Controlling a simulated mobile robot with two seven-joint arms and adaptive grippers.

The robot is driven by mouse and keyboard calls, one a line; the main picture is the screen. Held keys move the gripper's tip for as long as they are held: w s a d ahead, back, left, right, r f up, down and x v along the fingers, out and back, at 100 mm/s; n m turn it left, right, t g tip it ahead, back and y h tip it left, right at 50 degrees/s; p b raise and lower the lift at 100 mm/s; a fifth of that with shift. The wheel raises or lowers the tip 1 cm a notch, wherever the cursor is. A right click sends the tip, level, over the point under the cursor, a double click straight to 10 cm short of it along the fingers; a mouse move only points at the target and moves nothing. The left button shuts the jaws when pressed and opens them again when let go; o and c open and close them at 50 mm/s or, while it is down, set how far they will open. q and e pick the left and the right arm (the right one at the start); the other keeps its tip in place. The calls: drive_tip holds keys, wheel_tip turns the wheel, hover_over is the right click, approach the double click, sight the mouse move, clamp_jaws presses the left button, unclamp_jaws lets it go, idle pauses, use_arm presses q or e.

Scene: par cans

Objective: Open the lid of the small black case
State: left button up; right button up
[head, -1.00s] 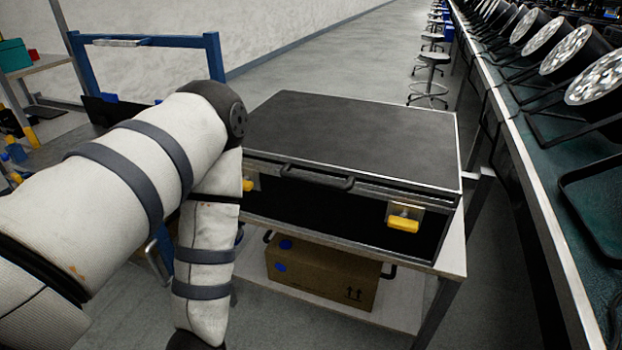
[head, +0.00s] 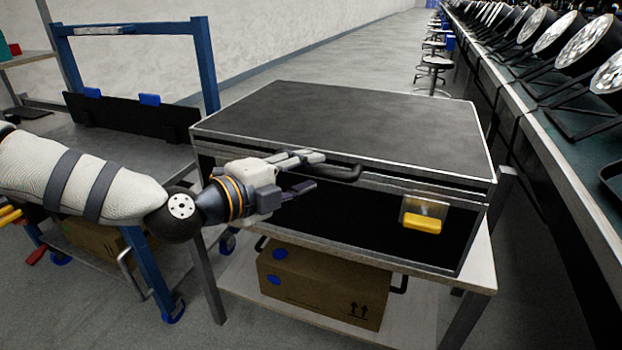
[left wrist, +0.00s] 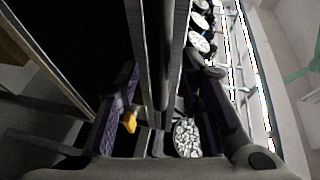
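The small black case (head: 345,125) has metal edges and sits on a white-topped cart with its lid (head: 360,120) down. A yellow latch (head: 422,222) shows on the right of its front; the left latch is hidden behind my gripper. The black handle (head: 345,174) is at the front, just below the lid. My left gripper (head: 308,172) is at the left part of the front, fingers pointing right and spread. In the left wrist view the handle (left wrist: 166,65) lies between the two open fingers; contact cannot be told. My right gripper is in neither view.
A cardboard box (head: 318,290) stands on the cart's lower shelf. A blue-framed cart (head: 205,65) is close on the left, beside my arm. A long bench with par cans (head: 555,35) runs along the right. Stools (head: 434,70) stand behind.

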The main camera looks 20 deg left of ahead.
use_arm(q)
drive_tip(key=shift+x, duration=1.05)
clamp_jaws()
drive_tip(key=shift+r, duration=0.1)
